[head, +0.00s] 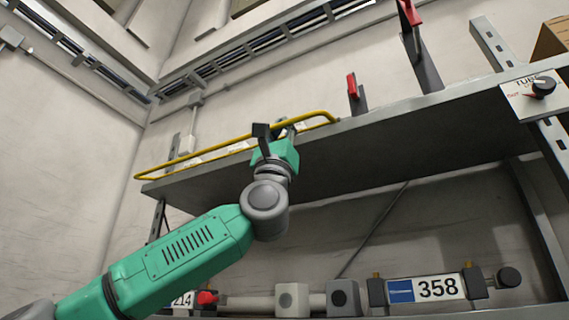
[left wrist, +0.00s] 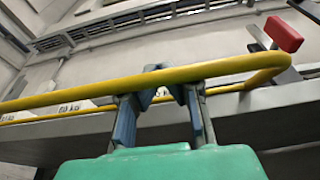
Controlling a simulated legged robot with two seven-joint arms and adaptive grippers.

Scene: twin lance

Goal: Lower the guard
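The guard appears to be the yellow tube loop (head: 205,151) along the front edge of the grey shelf; its label is not readable. In the left wrist view the yellow tube (left wrist: 90,91) crosses the picture just beyond the green palm. My left gripper (head: 276,131) is at the loop's right part, above the shelf edge. My right gripper is not seen.
The shelf (head: 410,125) runs across above my arm. Red-topped levers (head: 353,88) stand on it, one close to the loop's right end (left wrist: 283,36). A knob panel (head: 535,95) is at right. Below is a bar with a 358 plate (head: 437,288).

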